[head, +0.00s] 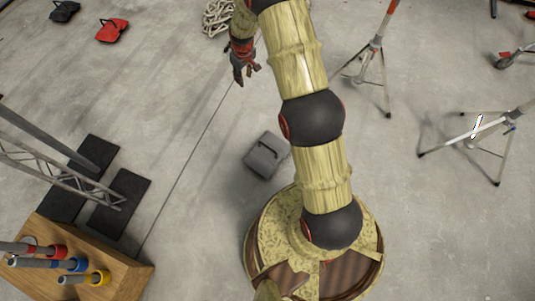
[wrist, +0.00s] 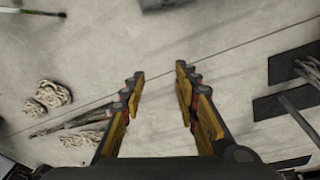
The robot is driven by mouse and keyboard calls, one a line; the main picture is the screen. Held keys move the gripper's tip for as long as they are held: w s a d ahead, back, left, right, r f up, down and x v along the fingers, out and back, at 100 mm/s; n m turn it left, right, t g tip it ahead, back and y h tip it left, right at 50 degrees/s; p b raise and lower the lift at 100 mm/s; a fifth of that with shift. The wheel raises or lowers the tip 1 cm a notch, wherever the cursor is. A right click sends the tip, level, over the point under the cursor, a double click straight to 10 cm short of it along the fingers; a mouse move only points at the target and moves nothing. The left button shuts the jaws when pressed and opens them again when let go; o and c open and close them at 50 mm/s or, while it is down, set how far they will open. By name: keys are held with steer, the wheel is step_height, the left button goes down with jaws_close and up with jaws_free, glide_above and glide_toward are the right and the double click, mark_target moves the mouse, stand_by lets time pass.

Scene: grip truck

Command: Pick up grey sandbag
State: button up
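The grey sandbag (head: 266,155) lies on the concrete floor in the head view, left of my arm and just beyond my base. Its right edge is close to my arm in the picture. My gripper (head: 247,75) hangs in the air farther up the head view, above and slightly left of the sandbag in the picture, and apart from it. In the wrist view my gripper (wrist: 160,78) has its two fingers spread, with only bare floor showing between them.
A red sandbag (head: 112,30) and a black sandbag (head: 65,11) lie at the far left. Coiled rope (head: 218,17) lies near my upper arm. Tripod stands (head: 374,52) are at right. A wooden box (head: 125,275) and black plates (head: 119,203) are at lower left.

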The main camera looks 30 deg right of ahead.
step_height(320, 180, down, 10)
steer(key=d, duration=0.2)
steer(key=n+g, duration=0.2)
glide_toward(267, 146)
steer(key=f, duration=0.5)
steer(key=shift+s+a+f, duration=0.15)
steer(key=shift+s+f, duration=0.05)
steer(key=shift+f, duration=0.1)
steer(key=f+b, duration=0.1)
steer(key=f, duration=0.2)
steer(key=f+b, duration=0.1)
steer(key=f, duration=0.1)
steer(key=shift+d+b, duration=0.35)
steer(key=shift+d, duration=0.05)
steer(key=shift+c, duration=1.3)
jaws_close()
steer(key=shift+w+d+r, duration=0.1)
steer(key=shift+w+r, duration=0.05)
steer(key=shift+w, duration=0.15)
